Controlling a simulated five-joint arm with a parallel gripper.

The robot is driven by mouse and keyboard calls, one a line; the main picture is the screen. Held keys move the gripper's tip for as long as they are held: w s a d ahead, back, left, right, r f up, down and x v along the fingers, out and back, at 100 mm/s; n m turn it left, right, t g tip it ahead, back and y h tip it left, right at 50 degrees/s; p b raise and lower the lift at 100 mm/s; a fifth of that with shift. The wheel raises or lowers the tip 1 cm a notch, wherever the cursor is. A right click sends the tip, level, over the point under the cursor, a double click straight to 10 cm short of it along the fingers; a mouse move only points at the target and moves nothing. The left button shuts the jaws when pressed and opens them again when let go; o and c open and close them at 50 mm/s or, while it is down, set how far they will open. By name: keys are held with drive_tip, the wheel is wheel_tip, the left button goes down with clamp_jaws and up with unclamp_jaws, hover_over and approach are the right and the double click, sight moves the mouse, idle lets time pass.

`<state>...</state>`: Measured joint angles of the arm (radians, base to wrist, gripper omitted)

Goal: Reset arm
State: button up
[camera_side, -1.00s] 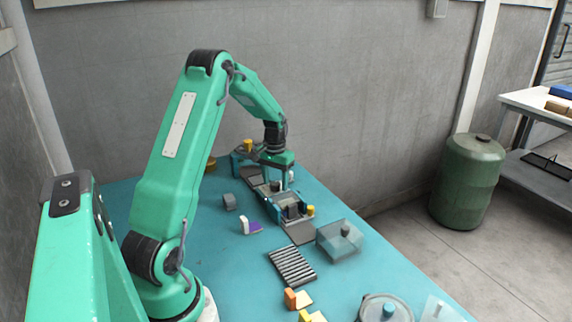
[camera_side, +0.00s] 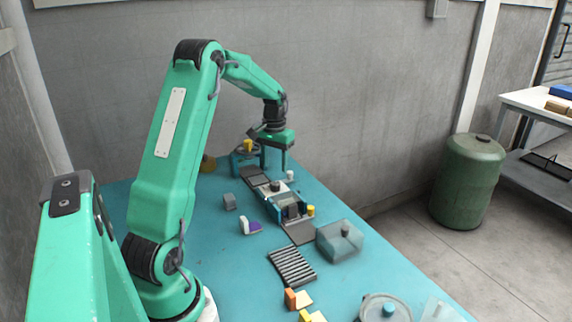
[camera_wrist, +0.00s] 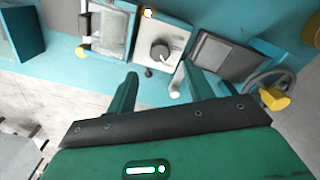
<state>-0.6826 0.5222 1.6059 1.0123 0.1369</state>
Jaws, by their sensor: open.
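My gripper (camera_side: 273,158) is open and empty in the side view, above the far end of the teal table (camera_side: 190,270). Its two green fingers also show in the wrist view (camera_wrist: 160,88), apart with nothing between them. A teal-framed machine (camera_side: 281,196) with a grey panel and a dark knob sits on the table below and to the right of the gripper. In the wrist view the dark knob (camera_wrist: 160,50) on its pale panel lies beyond the fingertips. No contact between fingers and machine shows.
A clear box (camera_side: 340,240), a ribbed dark rack (camera_side: 292,266), orange blocks (camera_side: 297,299) and a round lidded container (camera_side: 385,307) stand towards the table's front right. A yellow-knobbed wheel (camera_wrist: 270,92) is close to the right finger. A grey wall (camera_side: 370,90) rises behind.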

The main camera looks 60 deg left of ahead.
drive_tip(key=shift+r, duration=0.5)
drive_tip(key=shift+d+r, duration=0.35)
drive_tip(key=shift+d, duration=0.05)
drive_tip(key=s+d+r+m+t+y, duration=0.1)
drive_tip(key=s+d+r, duration=0.1)
drive_tip(key=d+r, duration=0.55)
drive_tip(key=s+d+r+m+t, duration=0.15)
drive_tip(key=d+r, duration=0.25)
drive_tip(key=d, duration=0.6)
drive_tip(key=s+d+m+t+h, duration=0.1)
drive_tip(key=s+d+m+t, duration=0.2)
drive_tip(key=s+d, duration=0.9)
drive_tip(key=shift+s+d+r+m, duration=0.15)
drive_tip(key=shift+s+d+m, duration=0.25)
drive_tip(key=shift+d, duration=0.2)
